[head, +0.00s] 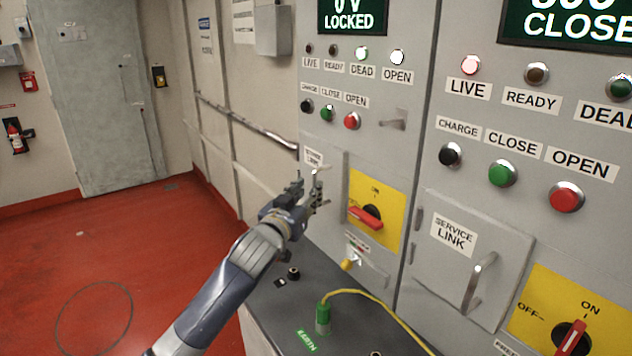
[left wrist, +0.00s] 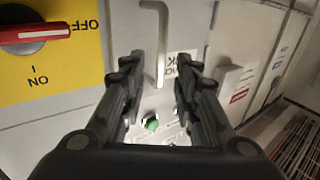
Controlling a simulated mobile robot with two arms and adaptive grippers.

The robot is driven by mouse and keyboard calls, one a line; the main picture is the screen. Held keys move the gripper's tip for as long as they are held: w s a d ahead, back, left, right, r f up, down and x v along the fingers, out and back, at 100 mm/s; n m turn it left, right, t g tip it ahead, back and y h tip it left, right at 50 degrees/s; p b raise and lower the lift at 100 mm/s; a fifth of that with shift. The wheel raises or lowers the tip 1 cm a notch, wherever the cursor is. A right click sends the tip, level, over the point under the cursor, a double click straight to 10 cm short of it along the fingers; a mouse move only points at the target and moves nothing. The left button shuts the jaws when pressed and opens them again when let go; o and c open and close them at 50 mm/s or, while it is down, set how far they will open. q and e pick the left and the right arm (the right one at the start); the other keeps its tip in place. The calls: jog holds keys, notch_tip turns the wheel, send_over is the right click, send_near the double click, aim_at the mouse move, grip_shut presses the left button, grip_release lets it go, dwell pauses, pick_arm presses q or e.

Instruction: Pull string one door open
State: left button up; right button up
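The string one service link door (head: 334,172) is on the left grey cabinet, left of a yellow switch plate, and is partly hidden by my gripper. It looks flush with the cabinet. Its pale handle (left wrist: 156,40) shows in the left wrist view as a bent bar whose end reaches in between my fingertips. My left gripper (head: 318,192) is in front of this door, and it also shows in the left wrist view (left wrist: 158,85). Its fingers are apart on either side of the handle, with gaps visible. I cannot tell the handle's depth between them. My right gripper is out of view.
A yellow switch plate with a red knob (head: 366,215) is close right of the gripper. A yellow cable (head: 372,295) runs from a green earth plug (head: 323,318) on the ledge below. The right cabinet has its own service link door (head: 445,265). Red floor (head: 130,260) is open at left.

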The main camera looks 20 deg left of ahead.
aim_at(314, 183)
pick_arm(q)
jog(key=shift+w+d+p, duration=0.15)
jog(key=shift+w+p, duration=0.3)
jog(key=shift+w, duration=2.15)
grip_shut()
